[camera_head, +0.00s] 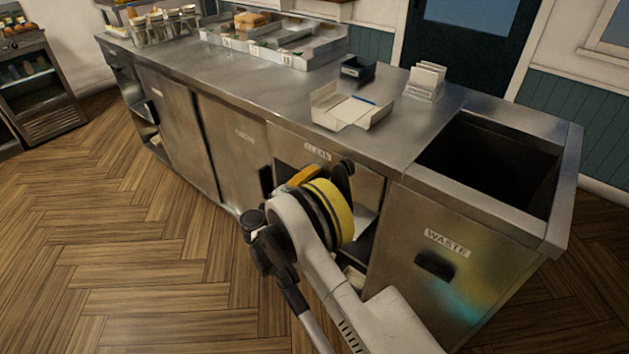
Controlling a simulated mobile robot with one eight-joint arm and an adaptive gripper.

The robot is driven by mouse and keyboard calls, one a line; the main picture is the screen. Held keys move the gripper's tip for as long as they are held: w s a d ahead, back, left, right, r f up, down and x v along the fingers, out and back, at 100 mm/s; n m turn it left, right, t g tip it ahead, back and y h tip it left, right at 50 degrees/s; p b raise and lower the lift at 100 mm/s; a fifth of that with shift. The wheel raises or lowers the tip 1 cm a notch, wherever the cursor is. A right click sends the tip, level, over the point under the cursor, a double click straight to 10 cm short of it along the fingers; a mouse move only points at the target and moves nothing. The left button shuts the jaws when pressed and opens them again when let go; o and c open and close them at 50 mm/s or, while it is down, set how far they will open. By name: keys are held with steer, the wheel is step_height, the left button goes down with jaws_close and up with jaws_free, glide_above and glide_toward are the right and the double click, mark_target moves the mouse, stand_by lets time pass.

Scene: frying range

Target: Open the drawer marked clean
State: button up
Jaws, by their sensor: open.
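My gripper (306,175) is in front of this drawer, mostly hidden behind my yellow-ringed wrist. Dark gripper parts show on either side of the wrist. It is open, and I see nothing held in it. I cannot tell whether it touches the drawer.
The waste unit (430,285) with a dark open top stands right of the drawer. A partly hidden open space lies below the drawer. The worktop holds a white open box (340,118), a small black box (357,68), a card holder (425,82) and food trays. Wood floor left is clear.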

jaws_close()
steer(key=shift+s+a, duration=0.1)
